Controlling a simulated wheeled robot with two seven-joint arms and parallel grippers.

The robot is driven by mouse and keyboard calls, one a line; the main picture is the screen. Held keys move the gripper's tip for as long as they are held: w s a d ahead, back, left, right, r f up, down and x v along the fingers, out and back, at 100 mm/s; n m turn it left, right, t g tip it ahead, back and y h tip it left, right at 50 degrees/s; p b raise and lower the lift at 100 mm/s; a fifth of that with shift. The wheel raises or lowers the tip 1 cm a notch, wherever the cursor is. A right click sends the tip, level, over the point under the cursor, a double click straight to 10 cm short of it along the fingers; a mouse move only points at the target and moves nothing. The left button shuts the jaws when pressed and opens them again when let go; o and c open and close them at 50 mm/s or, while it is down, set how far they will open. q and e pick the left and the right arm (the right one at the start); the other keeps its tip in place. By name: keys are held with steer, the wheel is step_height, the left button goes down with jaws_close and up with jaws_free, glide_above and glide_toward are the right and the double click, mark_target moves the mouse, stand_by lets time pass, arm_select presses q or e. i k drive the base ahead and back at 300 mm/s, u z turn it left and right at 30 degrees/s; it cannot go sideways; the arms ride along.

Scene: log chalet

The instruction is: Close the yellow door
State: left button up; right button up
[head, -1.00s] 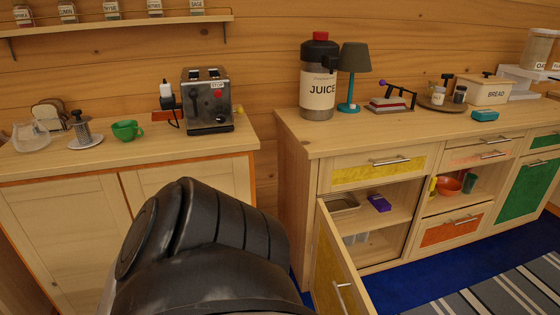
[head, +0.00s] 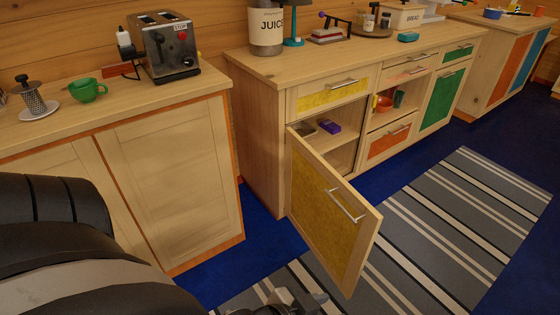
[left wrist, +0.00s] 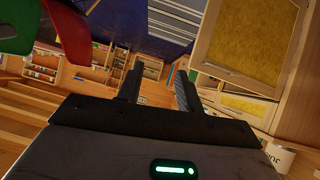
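The yellow door (head: 322,215) stands wide open from the lower left cabinet of the long counter, its yellow outer face and bar handle (head: 346,205) turned toward me. Its panel also shows at the upper right of the left wrist view (left wrist: 246,45). My left gripper (head: 300,302) is partly cut off at the bottom edge of the head view, just left of and in front of the door's lower part, apart from it. In the left wrist view its two fingers (left wrist: 158,85) are spread with nothing between them. My right gripper is not in view.
The open compartment holds a purple box (head: 330,126). A wooden cabinet (head: 170,175) with a toaster (head: 165,48) on top stands at the left. Blue floor and a striped rug (head: 430,225) lie clear to the right of the door.

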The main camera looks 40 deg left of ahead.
mark_target(338, 225)
steer(key=u, duration=1.3)
steer(key=k, duration=0.15)
steer(key=z, duration=0.2)
steer(key=i, duration=1)
steer(key=u, duration=0.15)
steer(key=k, duration=0.55)
steer(key=z, duration=0.95)
steer(key=i, duration=0.45)
steer(key=z, duration=0.05)
